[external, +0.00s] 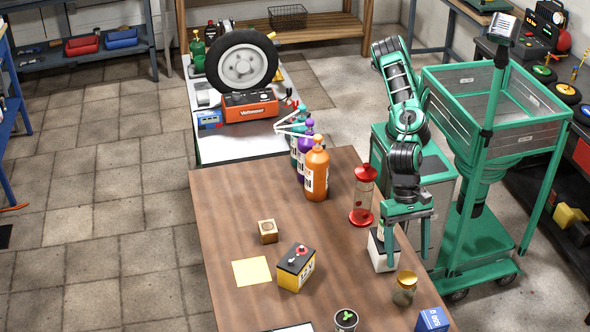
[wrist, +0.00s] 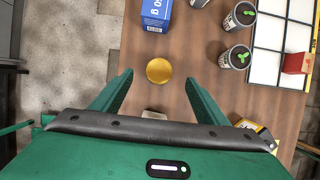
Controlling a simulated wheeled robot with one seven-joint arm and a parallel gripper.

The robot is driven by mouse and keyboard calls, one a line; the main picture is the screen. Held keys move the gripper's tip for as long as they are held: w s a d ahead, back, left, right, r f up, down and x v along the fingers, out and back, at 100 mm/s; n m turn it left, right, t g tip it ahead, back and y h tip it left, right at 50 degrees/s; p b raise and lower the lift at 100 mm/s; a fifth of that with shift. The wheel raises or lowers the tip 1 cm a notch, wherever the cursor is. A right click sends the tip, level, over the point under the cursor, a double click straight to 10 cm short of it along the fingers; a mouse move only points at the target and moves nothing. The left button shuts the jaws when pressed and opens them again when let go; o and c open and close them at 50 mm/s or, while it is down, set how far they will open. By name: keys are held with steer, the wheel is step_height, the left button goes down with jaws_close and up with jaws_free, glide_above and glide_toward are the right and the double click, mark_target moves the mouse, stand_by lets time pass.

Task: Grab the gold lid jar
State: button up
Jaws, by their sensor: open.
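The gold lid jar (external: 404,288) stands upright on the wooden table near its right edge in the external view. It is a clear jar with a gold lid. In the wrist view its round gold lid (wrist: 159,71) shows from above, just beyond and between my fingertips. My gripper (external: 409,240) hangs over the table's right edge, behind the jar in the external view. In the wrist view my gripper (wrist: 158,80) has its two green fingers wide apart with nothing between them. The jar's body is hidden under its lid there.
A blue box (external: 432,320) stands close to the jar. A plant cup (external: 346,320) is to its left. A white block (external: 382,252) sits behind, near a red-lidded container (external: 363,196). A yellow-black battery (external: 296,268) and orange bottle (external: 316,170) stand farther left.

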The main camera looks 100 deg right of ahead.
mark_target(407, 301)
step_height(407, 301, down, 2)
steer(key=shift+a+f, duration=0.1)
steer(key=shift+f, duration=0.05)
steer(key=x, duration=1)
steer(key=c, duration=1.2)
